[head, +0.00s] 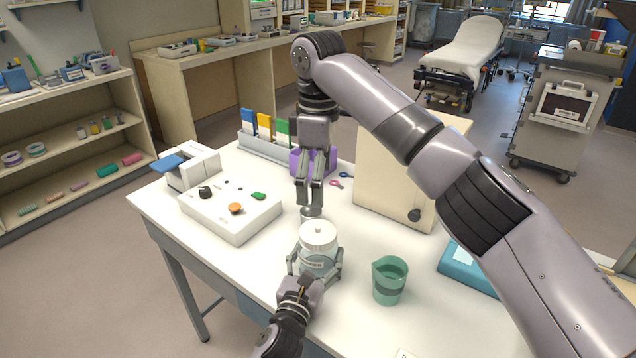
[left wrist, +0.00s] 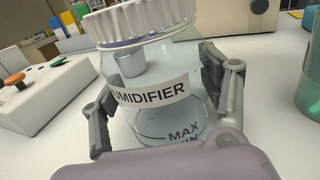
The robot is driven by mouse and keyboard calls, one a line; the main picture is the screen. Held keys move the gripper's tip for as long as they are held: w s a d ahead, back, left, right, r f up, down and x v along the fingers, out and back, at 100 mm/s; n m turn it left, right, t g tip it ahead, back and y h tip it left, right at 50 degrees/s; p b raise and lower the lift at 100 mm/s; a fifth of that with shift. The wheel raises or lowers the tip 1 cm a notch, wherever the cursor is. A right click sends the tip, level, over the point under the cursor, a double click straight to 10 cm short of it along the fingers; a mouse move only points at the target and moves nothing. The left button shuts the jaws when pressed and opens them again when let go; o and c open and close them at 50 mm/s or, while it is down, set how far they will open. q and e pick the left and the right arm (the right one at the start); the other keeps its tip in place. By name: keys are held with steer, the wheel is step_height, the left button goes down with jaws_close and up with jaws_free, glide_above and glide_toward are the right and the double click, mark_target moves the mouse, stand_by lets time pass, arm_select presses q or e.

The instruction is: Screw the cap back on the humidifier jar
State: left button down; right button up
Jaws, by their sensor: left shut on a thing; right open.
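The clear humidifier jar (head: 318,264) stands upright on the white table. Its label and MAX mark show in the left wrist view (left wrist: 150,96). The white ribbed cap (head: 318,233) sits over the jar's mouth; it also shows in the left wrist view (left wrist: 140,22). I cannot tell whether its thread is engaged. My left gripper (head: 316,274) is shut around the jar's body, one finger on each side; the fingers show in the left wrist view (left wrist: 160,95). My right gripper (head: 309,205) is open, pointing down, above and behind the cap, apart from it.
A green beaker (head: 389,280) is close right. A control box (head: 232,212) is left, a beige cabinet (head: 395,185) behind right, and a purple bin (head: 325,161) behind.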

arm_select(q)
steer(key=shift+c, duration=0.8)
jaws_free()
steer(key=v, duration=1.2)
